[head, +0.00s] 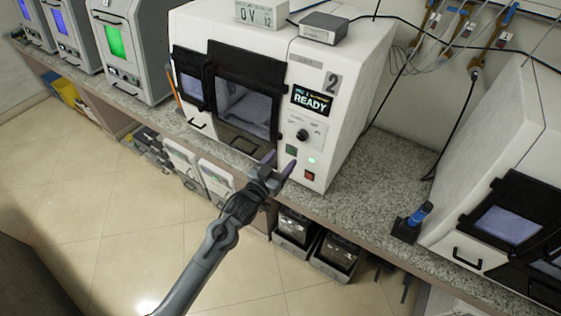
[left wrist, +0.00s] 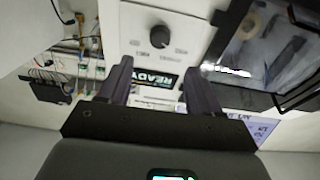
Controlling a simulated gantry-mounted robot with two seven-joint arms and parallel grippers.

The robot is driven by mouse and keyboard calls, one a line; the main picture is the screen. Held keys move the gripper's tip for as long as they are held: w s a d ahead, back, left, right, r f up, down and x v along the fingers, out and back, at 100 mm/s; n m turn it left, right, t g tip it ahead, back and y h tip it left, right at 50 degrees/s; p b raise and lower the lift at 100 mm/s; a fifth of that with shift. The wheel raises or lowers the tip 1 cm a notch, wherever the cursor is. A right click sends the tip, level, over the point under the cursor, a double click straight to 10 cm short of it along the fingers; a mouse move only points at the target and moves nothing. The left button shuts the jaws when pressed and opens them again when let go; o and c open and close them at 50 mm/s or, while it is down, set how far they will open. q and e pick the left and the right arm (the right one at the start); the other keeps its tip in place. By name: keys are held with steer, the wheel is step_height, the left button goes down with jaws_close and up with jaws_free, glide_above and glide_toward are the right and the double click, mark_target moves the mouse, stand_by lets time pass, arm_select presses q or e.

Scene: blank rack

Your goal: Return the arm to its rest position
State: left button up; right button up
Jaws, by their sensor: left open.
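My left arm reaches in from the bottom left in the head view. Its gripper (head: 279,167) is open and empty, in front of the lower front of the white machine numbered 2 (head: 352,110). In the left wrist view the two dark fingers of the gripper (left wrist: 158,88) stand apart with nothing between them. Beyond them are the machine's panel, its black knob (left wrist: 160,37) and the READY display (left wrist: 155,78). My right gripper is in neither view.
A granite counter (head: 385,160) runs along the wall. A blue-topped item in a black holder (head: 411,226) stands on it. Another white machine (head: 490,150) is at right. Bins (head: 295,228) sit below the counter. The tiled floor (head: 110,190) at left is clear.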

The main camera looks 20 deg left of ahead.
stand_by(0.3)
arm_select(q)
steer(key=s+f+g, duration=0.1)
steer(key=s+f, duration=0.3)
steer(key=f, duration=0.3)
steer(key=s+d+f+g, duration=0.1)
steer(key=s+f+g, duration=0.2)
steer(key=s, duration=0.7)
steer(key=s+d+f+g, duration=0.1)
steer(key=s+f+g, duration=0.25)
steer(key=s, duration=0.75)
steer(key=s+r+g+y, duration=0.1)
steer(key=s+r+g, duration=0.15)
steer(key=s, duration=0.25)
steer(key=s+r+g+y, duration=0.1)
steer(key=s+g, duration=0.3)
steer(key=s, duration=0.2)
step_height(320, 180, up, 20)
steer(key=p, duration=2)
steer(key=shift+s+a+m, duration=0.25)
steer(key=shift+a+m, duration=0.15)
steer(key=shift+a, duration=0.05)
